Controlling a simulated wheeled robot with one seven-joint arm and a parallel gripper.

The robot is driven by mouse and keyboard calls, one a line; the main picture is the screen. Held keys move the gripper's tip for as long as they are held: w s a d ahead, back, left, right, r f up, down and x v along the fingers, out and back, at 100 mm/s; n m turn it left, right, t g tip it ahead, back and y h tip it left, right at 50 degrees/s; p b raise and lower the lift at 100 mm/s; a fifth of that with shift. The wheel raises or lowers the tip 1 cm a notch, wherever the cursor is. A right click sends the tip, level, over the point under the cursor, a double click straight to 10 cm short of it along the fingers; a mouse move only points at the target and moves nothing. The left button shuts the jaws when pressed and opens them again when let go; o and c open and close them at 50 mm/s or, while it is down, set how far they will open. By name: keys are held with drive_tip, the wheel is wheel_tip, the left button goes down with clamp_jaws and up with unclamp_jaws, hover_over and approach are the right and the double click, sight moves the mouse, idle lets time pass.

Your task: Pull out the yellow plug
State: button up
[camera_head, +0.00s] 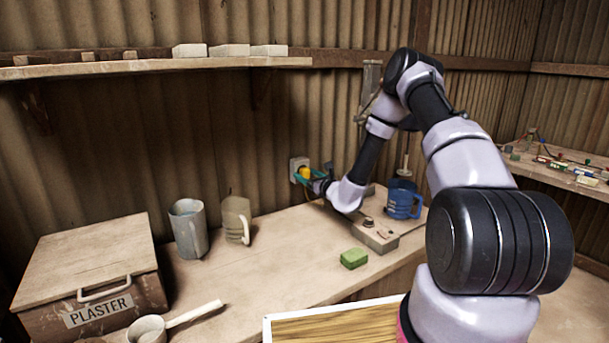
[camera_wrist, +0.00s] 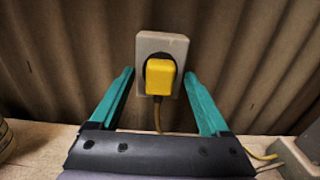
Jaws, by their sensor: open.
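The yellow plug (camera_wrist: 160,77) sits in a pale wall socket (camera_wrist: 146,44) on the corrugated wall, with a yellow cord hanging below it. In the head view the plug (camera_head: 305,173) shows at the socket, partly hidden by my gripper (camera_head: 308,179). In the wrist view my gripper (camera_wrist: 160,88) is open, with one teal finger on each side of the plug and a gap to it on both sides. The fingers do not visibly touch the plug. How far the fingertips are from the wall is hard to tell.
A shelf (camera_head: 150,66) runs above on the left.

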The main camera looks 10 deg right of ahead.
idle(0.6)
clamp_jaws()
drive_tip(key=shift+v, duration=3)
drive_tip(key=s+d+r+m+t+h, duration=0.1)
drive_tip(key=s+d+r+m+h, duration=0.2)
drive_tip(key=s+d+h, duration=0.3)
drive_tip(key=s+d+m, duration=0.1)
drive_tip(key=s, duration=0.3)
drive_tip(key=shift+s+d+r+h, duration=0.15)
drive_tip(key=shift+d+r+h, duration=0.15)
drive_tip(key=shift+d+h, duration=0.1)
